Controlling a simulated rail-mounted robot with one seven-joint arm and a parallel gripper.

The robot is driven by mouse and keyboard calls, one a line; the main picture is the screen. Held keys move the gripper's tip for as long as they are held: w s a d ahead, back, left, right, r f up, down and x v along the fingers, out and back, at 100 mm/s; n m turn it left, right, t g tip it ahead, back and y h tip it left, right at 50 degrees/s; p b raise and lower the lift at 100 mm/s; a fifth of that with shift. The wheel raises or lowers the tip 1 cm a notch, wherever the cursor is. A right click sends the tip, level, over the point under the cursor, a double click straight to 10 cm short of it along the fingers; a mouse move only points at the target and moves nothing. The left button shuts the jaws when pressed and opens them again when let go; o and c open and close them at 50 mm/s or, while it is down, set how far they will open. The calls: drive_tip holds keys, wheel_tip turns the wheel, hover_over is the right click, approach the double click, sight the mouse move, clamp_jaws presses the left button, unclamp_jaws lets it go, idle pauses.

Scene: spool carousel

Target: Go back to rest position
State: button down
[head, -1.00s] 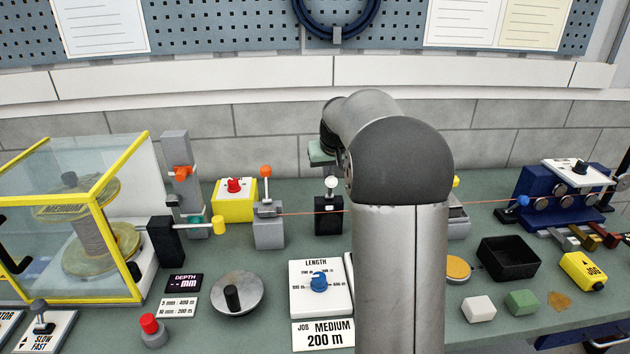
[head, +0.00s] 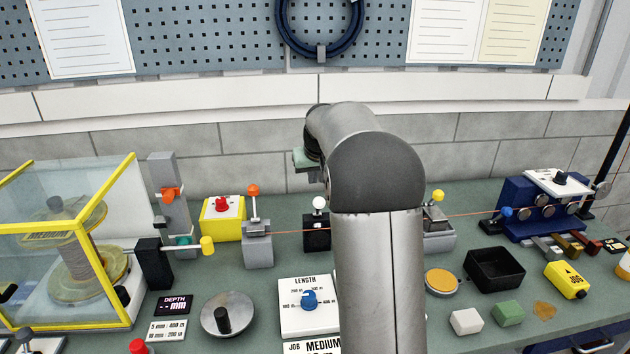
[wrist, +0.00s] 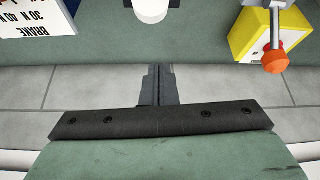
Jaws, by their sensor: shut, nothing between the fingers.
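My gripper (wrist: 157,88) shows in the wrist view as two narrow dark fingers close together beyond a dark bar, with nothing between them. In the head view my arm stands in front of the bench, and its bent upper part reaches toward the wall. The fingers cannot be made out there. The gripper end is above the bench, apart from the white-knobbed lever (head: 318,203) below it.
The bench holds a yellow-framed guard (head: 85,228) at left, a yellow box with a red knob (head: 222,218), a length dial panel (head: 309,306), a black tray (head: 494,268) and a blue roller unit (head: 530,212). The space before the wall (head: 250,148) is clear.

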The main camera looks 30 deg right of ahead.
drive_tip(key=s+f+b+v, duration=0.1)
drive_tip(key=v, duration=0.7)
drive_tip(key=s+a+f+n+g+y, duration=0.1)
drive_tip(key=s+a+f, duration=0.2)
drive_tip(key=s+a, duration=0.35)
drive_tip(key=s+a+f+g, duration=0.1)
drive_tip(key=s+a+f, duration=0.2)
drive_tip(key=s+a, duration=0.35)
drive_tip(key=s+a+f+g, duration=0.1)
drive_tip(key=s+a+f, duration=0.2)
drive_tip(key=s, duration=0.4)
drive_tip(key=s+a+f+n+g, duration=0.1)
drive_tip(key=s+a+f, duration=0.1)
drive_tip(key=s+f, duration=0.2)
drive_tip(key=s+a+f+n, duration=0.1)
drive_tip(key=s+a+f, duration=0.2)
drive_tip(key=s, duration=0.7)
drive_tip(key=shift+a+f+g+y, duration=0.3)
drive_tip(key=shift+a+f+g, duration=0.1)
drive_tip(key=shift+f, duration=0.3)
